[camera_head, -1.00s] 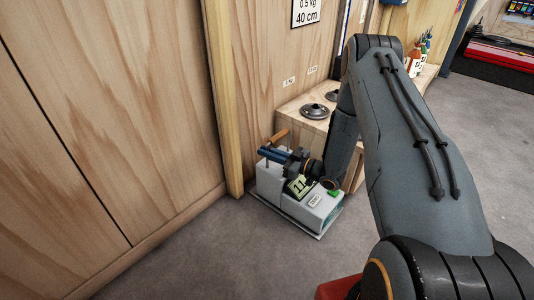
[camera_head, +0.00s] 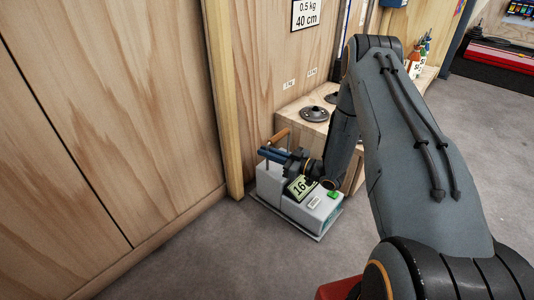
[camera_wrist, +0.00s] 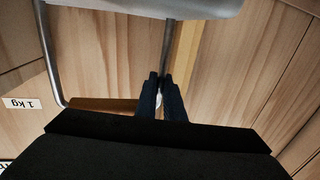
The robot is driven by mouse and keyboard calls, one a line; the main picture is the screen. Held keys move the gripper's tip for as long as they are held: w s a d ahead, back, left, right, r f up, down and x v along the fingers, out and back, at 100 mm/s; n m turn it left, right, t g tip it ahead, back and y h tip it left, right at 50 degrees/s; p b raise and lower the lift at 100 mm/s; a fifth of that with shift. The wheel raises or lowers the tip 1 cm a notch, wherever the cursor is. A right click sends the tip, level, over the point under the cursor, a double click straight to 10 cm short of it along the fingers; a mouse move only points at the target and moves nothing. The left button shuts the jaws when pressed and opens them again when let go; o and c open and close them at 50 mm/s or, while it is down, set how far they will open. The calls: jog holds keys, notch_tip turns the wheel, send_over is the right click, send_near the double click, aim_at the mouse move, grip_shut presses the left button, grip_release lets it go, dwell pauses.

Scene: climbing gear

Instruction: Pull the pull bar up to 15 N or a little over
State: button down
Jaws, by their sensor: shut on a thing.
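The pull bar (camera_head: 281,137) is a brown wooden handle on metal rods above a grey box-shaped gauge (camera_head: 323,212). The gauge stands on the floor against the wooden wall. Its greenish display (camera_head: 299,188) reads 16. My gripper (camera_head: 268,154) reaches in from the right with its blue fingers at the bar. The fingers and palm hide part of the bar there.
A low wooden box (camera_head: 310,124) with a dark round disc (camera_head: 315,114) on top stands just behind the gauge. Bottles (camera_head: 420,57) stand farther back. A wooden post (camera_head: 222,95) rises left of the gauge. The grey floor in front is clear.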

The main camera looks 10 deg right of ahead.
dwell(0.3)
jog(key=shift+f+b, duration=0.8)
jog(key=shift+f, duration=0.75)
jog(key=c, duration=1.8)
grip_release()
